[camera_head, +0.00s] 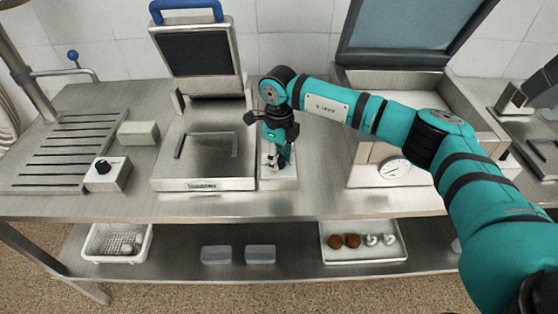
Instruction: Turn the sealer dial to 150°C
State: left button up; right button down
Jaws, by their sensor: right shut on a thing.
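The sealer (205,183) stands left of centre, its blue-handled lid (195,55) raised. A narrow pale control box (280,184) is set against its right side. My right gripper (281,164) points down over this box, its dark fingers close together and shut on what appears to be the dial. The dial is hidden by the fingers, so its pointer and temperature marks cannot be read. My left gripper is not in view.
A small box with a black knob (105,173) and a greenish block (138,133) stand at left by the slotted drainer (62,150). A lidded steel machine with a round gauge (394,168) is at right. The lower shelf holds a white basket (90,245) and a tray (365,259).

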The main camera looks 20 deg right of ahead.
aim_at(279, 158)
jog(key=m+b, duration=0.1)
jog(key=m, duration=0.2)
jog(key=shift+m, duration=0.3)
jog(key=shift+r+m+b, duration=0.1)
jog(key=shift+m+b, duration=0.4)
jog(key=shift+m, duration=0.9)
jog(key=c, duration=0.9)
grip_release()
jog(key=shift+c, duration=0.2)
notch_tip(279, 158, up, 12)
